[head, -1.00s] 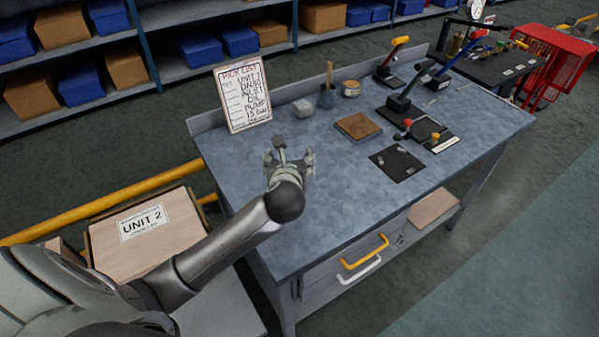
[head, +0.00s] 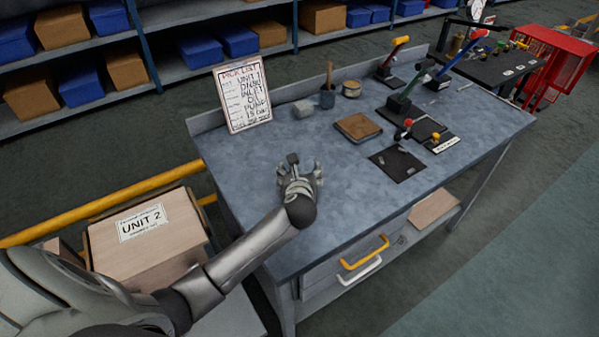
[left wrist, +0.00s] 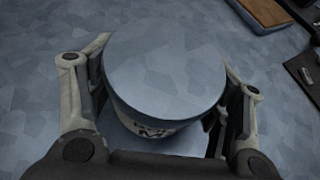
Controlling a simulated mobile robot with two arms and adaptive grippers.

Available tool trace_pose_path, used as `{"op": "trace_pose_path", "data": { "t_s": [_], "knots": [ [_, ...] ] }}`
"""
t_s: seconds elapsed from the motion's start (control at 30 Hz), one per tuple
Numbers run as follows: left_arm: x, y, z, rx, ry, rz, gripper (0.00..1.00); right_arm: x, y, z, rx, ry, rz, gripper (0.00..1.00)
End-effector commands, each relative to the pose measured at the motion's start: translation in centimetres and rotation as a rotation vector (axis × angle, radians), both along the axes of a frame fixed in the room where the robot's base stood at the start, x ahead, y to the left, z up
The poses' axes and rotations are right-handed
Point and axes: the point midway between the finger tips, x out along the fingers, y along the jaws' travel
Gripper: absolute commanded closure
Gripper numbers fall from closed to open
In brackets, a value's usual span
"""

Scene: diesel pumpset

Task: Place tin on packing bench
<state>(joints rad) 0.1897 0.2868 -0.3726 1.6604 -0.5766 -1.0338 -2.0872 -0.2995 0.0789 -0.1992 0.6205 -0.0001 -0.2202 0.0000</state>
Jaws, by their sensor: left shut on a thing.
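A round tin (left wrist: 165,70) with a flat grey-blue lid and a pale label with dark marks fills the middle of the left wrist view. My left gripper (head: 299,173) is shut on it, with a finger on each side of its body. The packing bench (head: 258,215) has a mottled blue-grey top, and the gripper is over its near left part. In the head view the gripper mostly hides the tin. I cannot tell whether the tin's base touches the bench. My right gripper is not in view.
Lever tools stand farther right. The bench's left and front middle are clear.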

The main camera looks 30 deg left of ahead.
Motion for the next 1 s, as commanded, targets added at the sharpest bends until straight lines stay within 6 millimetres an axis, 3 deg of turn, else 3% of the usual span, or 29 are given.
{"op": "trace_pose_path", "data": {
  "t_s": [0.23,0.27,0.4,0.83,1.0],
  "knots": [
    [0.1,0.0,-0.1,0.001,-0.004,-0.001,0.67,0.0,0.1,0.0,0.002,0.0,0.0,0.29],
    [0.0,0.0,-0.2,0.001,0.0,0.0,0.25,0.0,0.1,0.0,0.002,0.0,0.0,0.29],
    [0.0,0.0,-0.2,0.0,0.0,0.0,0.07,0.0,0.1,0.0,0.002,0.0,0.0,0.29],
    [0.0,0.0,0.1,0.0,-0.001,0.0,0.06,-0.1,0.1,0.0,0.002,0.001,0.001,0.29],
    [-1.4,-0.7,0.8,0.0,0.0,-0.001,0.06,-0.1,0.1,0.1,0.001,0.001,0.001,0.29]
  ]
}}
